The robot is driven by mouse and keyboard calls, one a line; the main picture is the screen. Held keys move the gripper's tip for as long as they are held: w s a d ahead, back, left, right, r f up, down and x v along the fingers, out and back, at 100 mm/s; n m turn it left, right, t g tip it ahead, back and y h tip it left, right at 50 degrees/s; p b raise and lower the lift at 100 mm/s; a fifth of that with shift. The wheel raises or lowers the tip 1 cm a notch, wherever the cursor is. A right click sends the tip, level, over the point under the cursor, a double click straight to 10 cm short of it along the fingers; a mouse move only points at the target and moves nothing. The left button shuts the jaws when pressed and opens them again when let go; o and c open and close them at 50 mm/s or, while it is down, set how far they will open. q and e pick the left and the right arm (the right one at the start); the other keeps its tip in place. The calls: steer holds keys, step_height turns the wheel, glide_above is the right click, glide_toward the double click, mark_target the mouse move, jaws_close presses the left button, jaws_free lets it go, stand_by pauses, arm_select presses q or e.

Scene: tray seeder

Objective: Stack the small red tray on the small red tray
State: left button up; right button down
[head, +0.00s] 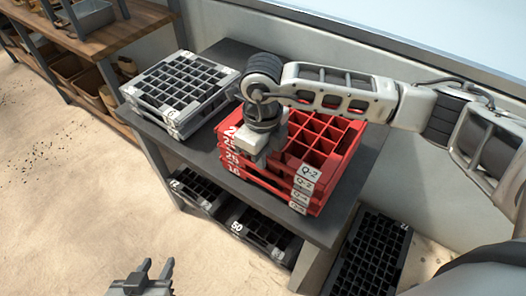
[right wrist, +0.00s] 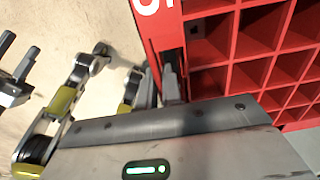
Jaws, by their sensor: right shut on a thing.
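Several small red trays (head: 340,143) with square cells stand as one pile on the dark table, labelled Q-2 at the near corner. My right gripper (head: 263,158) comes down on the pile's left side in the head view. It is shut on the wall of the top small red tray, which also shows in the right wrist view (right wrist: 245,45). The top tray looks level and in line with the ones under it; I cannot tell if a small gap is left. My left gripper (head: 152,275) is open and empty, low at the front, away from the table.
Grey and black trays (head: 178,125) are piled on the table (head: 205,162) left of the red pile. Black trays (head: 262,232) lie on the shelf below, and another black tray (head: 368,262) stands at lower right. A wooden shelf unit (head: 110,45) stands at upper left.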

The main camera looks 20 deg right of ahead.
steer(key=shift+f, duration=0.1)
steer(key=shift+f, duration=0.15)
steer(key=c, duration=1.6)
jaws_free()
steer(key=shift+o, duration=0.2)
steer(key=shift+r, duration=0.2)
step_height(320, 180, up, 12)
steer(key=b, duration=0.1)
